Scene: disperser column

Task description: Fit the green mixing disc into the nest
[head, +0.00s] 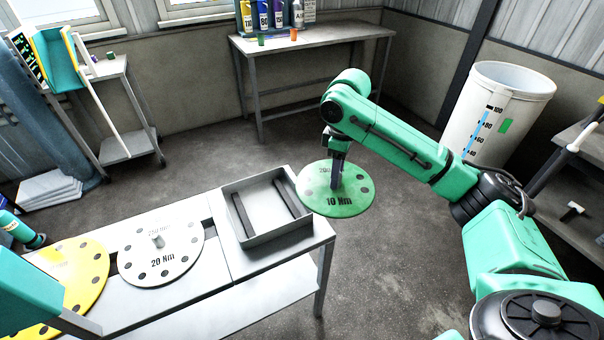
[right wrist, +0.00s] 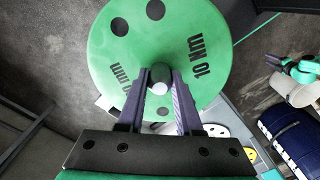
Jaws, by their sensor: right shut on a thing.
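The green mixing disc (head: 352,203), marked 10 Nm and pierced with dark holes, hangs roughly level just past the bench's right end. My right gripper (head: 336,178) is above it, shut on its central knob. In the right wrist view the two fingers (right wrist: 160,84) flank the knob, and the green disc (right wrist: 140,45) fills the upper middle. A square grey open tray (head: 241,235) with two dark bars inside stands at the bench's right end, left of the disc. I cannot tell whether this tray is the nest. My left gripper is not in view.
A white disc (head: 180,252) marked 20 Nm and a yellow disc (head: 88,262) lie on the bench (head: 235,262) to the left. A tall white graduated drum (head: 530,95) stands at right. A back table (head: 330,37) holds bottles. Open floor surrounds the bench end.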

